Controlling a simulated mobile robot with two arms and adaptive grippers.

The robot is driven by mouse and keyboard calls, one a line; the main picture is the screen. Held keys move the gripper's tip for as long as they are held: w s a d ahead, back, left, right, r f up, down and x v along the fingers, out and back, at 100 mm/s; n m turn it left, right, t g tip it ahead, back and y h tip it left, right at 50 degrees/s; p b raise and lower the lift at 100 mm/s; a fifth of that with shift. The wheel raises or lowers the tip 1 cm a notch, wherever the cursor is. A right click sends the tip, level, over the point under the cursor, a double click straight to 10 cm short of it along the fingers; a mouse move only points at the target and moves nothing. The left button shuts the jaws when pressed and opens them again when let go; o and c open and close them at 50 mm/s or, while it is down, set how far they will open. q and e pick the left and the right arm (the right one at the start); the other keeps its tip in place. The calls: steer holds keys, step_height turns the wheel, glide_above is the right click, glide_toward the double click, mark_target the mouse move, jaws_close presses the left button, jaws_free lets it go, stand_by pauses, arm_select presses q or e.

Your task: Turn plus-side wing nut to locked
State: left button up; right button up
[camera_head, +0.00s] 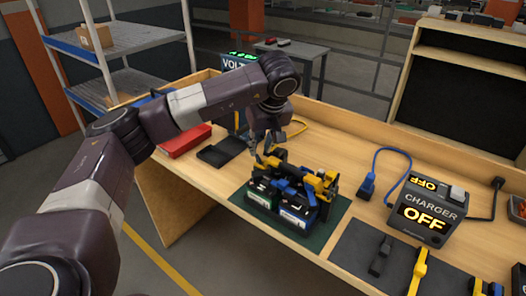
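A battery unit (290,212) with dark casings, pale labels and blue and yellow parts on top sits on a green mat (325,226) on the workbench. The plus-side wing nut is too small to make out among those parts. My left arm reaches in from the left, and its gripper (265,150) points down just above the back-left of the battery unit. Its fingertips are small and dark, so I cannot tell whether they are open or touch anything. My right gripper is not in view.
A charger (430,210) reading OFF stands to the right, with a blue-cabled connector (367,186) beside it. A dark mat (350,250) with black and yellow tools lies in front. A red box (186,139) and black tray (221,151) lie to the left. A voltage display (238,62) stands behind.

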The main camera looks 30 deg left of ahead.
mark_target(258, 156)
arm_select(q)
steer(key=shift+p+x, duration=0.45)
steer(key=shift+x, duration=1.65)
jaws_close()
